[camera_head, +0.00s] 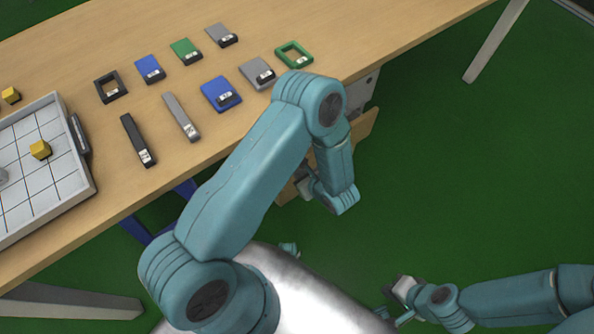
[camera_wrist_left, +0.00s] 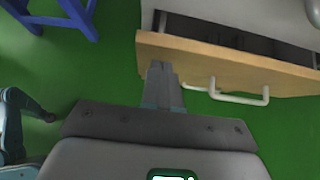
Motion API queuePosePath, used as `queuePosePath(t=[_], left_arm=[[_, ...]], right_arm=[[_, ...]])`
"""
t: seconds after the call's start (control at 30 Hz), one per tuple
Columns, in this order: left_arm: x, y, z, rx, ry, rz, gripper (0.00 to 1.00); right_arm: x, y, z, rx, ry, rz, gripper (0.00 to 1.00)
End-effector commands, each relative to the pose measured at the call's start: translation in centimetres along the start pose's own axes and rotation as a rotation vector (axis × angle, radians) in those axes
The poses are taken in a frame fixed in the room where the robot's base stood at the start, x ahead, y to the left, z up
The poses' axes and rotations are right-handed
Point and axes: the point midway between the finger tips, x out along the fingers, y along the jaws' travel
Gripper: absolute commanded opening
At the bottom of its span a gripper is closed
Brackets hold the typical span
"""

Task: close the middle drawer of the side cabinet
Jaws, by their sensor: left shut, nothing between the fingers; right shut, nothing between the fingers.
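The side cabinet (camera_head: 369,84) is under the table, mostly hidden by my left arm in the head view. A drawer with a wooden front (camera_head: 366,131) sticks out from it. In the left wrist view the drawer front (camera_wrist_left: 222,57) carries a pale bar handle (camera_wrist_left: 240,99), and a dark gap shows behind the front. Whether it is the middle drawer I cannot tell. My left gripper (camera_wrist_left: 162,70) is shut and empty, its tips at the front's lower edge, left of the handle; contact is unclear. My right gripper (camera_head: 388,291) is shut and empty, low over the green floor.
The wooden table (camera_head: 230,135) holds several small blocks and frames, and a white gridded tray (camera_head: 75,190) with a yellow cube (camera_head: 40,149). A table leg (camera_head: 497,42) stands at the upper right. The green floor (camera_head: 480,170) right of the drawer is clear.

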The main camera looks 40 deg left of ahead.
Motion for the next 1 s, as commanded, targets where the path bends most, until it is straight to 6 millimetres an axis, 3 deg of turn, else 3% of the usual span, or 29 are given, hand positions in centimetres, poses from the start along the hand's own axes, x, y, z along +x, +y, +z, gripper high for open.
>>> queuePosePath(t=[0.17,0.53,0.77,1.0], left_arm=[[1.1,0.1,0.9,0.000,0.001,0.001,0.00],[1.2,0.0,1.1,0.001,0.001,0.000,0.00],[3.3,0.1,2.5,-0.002,0.000,0.003,0.00],[3.2,0.0,2.9,0.002,0.001,0.001,0.00]], right_arm=[[0.0,0.0,0.0,0.000,0.000,0.000,0.00],[0.1,0.0,0.0,0.000,0.000,0.000,0.00],[1.8,0.7,0.0,0.000,0.000,0.000,0.00],[1.6,0.6,0.0,0.000,0.000,0.000,0.00]])
